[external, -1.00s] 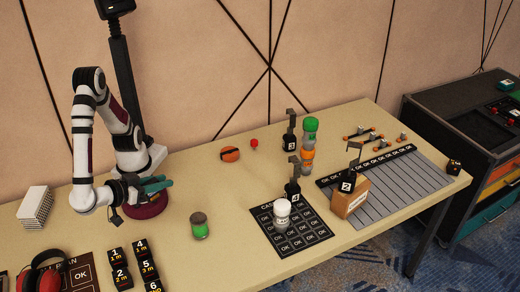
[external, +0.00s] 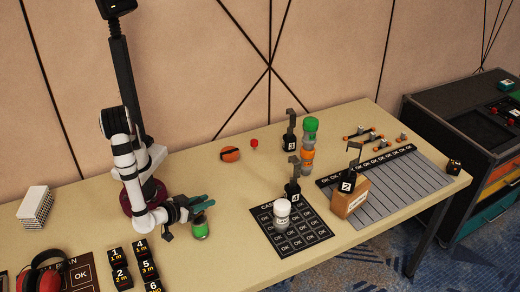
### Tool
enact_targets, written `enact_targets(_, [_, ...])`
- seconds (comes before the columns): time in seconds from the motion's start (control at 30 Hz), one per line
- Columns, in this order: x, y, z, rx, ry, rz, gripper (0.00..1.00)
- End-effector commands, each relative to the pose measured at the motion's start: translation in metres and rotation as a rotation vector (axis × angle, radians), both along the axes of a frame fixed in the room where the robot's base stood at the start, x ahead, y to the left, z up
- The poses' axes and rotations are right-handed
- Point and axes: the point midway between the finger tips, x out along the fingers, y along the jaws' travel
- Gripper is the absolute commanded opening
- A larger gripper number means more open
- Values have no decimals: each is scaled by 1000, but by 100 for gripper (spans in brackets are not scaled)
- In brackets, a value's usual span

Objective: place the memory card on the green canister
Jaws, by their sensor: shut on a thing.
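A small green canister (external: 200,231) stands upright on the table, left of the dark card mat, its top partly hidden by my gripper. My gripper (external: 204,201), with teal fingers, is low over the canister's top; I cannot tell whether it touches. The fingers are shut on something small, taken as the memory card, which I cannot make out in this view. Another green-topped canister (external: 310,125) sits at the top of a stack with an orange one (external: 307,156) farther back.
A white jar (external: 282,211) stands on the dark mat (external: 293,244) to the right. Black numbered blocks (external: 122,279) and red headphones (external: 45,280) lie front left. A wooden block (external: 348,202) is farther right. Table between canister and mat is clear.

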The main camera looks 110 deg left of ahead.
Motion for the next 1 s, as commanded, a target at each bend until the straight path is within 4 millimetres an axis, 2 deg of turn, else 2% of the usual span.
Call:
enact_targets(0.3, [0, 0, -3, 1, -1, 0, 0])
enact_targets(0.33, [0, -1, -3, -1, -2, 0, 30])
enact_targets(0.47, [0, -1, -3, -1, -2, 0, 54])
enact_targets(0.5, [0, -1, -3, -1, -2, 1, 56])
enact_targets(0.8, [0, -1, 2, -1, -2, 0, 56])
enact_targets(0.87, [-3, -11, 5, -2, -6, -2, 56])
enact_targets(1.0, [-16, -45, 20, -5, -6, -5, 56])
